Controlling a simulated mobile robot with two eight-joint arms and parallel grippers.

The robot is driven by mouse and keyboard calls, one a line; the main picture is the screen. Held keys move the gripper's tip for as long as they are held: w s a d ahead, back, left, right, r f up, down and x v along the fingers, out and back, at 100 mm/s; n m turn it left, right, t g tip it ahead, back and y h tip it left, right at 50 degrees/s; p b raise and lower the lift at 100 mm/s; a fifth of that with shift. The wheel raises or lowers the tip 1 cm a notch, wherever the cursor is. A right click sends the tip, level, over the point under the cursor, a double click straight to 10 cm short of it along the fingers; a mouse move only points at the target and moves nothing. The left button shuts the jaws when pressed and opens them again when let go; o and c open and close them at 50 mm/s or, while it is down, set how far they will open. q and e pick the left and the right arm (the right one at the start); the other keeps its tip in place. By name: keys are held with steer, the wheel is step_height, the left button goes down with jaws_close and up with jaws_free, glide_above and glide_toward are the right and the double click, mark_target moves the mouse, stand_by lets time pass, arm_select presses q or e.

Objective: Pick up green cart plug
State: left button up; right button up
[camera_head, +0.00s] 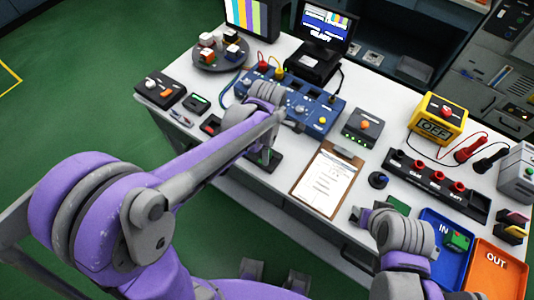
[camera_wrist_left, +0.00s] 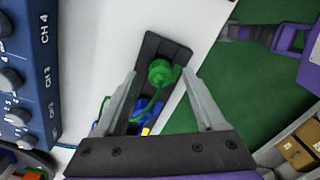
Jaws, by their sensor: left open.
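The green cart plug (camera_wrist_left: 161,73) sits on a black strip (camera_wrist_left: 167,48) at the table edge in the left wrist view. A green cable curls down from it. My left gripper (camera_wrist_left: 160,76) is open, with one finger on each side of the plug; I cannot tell whether either touches it. A blue and a yellow part lie lower on the strip, partly hidden by the gripper. In the head view the strip (camera_head: 268,166) shows below my left wrist, and the plug is mostly hidden. My right gripper (camera_head: 362,214) is over the front right of the table; its fingers are unclear.
The blue channel box (camera_head: 318,112) stands right behind the strip. A clipboard (camera_head: 327,180) lies to its right. Farther right are a yellow meter (camera_head: 437,118), a black socket bar (camera_head: 437,186), a blue IN tray (camera_head: 428,219) and an orange OUT tray (camera_head: 497,276).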

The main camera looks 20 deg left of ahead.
arm_select(q)
steer(key=shift+f, duration=0.6)
jaws_close()
steer(key=shift+r, duration=0.1)
